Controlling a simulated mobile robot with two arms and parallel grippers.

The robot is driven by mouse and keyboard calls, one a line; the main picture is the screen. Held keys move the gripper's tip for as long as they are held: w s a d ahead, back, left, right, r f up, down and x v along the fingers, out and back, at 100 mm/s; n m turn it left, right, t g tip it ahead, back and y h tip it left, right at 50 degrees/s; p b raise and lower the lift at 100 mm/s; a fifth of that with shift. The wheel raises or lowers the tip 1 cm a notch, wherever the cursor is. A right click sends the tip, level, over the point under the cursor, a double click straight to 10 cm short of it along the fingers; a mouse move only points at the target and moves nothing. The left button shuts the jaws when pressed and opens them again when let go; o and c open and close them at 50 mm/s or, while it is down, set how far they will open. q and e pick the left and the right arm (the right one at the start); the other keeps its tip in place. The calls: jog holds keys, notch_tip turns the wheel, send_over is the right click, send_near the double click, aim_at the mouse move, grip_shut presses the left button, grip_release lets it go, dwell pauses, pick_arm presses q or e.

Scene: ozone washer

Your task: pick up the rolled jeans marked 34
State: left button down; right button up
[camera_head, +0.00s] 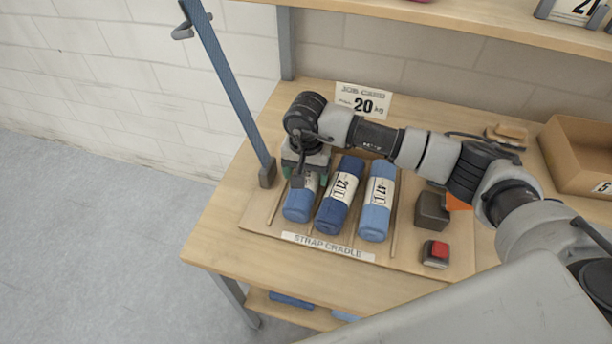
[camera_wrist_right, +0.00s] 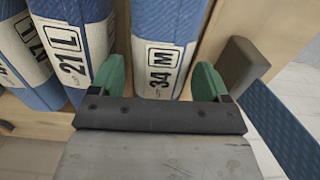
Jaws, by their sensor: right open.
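The rolled jeans marked 34 M (camera_wrist_right: 170,22) are a light blue roll with a white label, between the green fingers of my right gripper (camera_wrist_right: 160,78) in the right wrist view. The fingers are open, one on each side of the roll; I cannot tell if they touch it. In the head view my right gripper (camera_head: 303,175) is over the upper end of this leftmost roll (camera_head: 298,208) and hides its label. The roll lies in the strap cradle (camera_head: 262,222). My left gripper is not in view.
A dark blue roll marked 21 L (camera_head: 335,213) lies close to the right, then a light blue roll marked 47 L (camera_head: 376,222). Thin rods separate them. A red button (camera_head: 439,249) and cardboard box (camera_head: 577,160) are at right.

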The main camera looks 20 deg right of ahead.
aim_at(306, 174)
jog(key=shift+f+p, duration=0.3)
jog(key=shift+f, duration=1.2)
jog(key=shift+c, duration=0.2)
jog(key=shift+w, duration=0.1)
jog(key=c, duration=0.9)
jog(key=shift+r, duration=0.1)
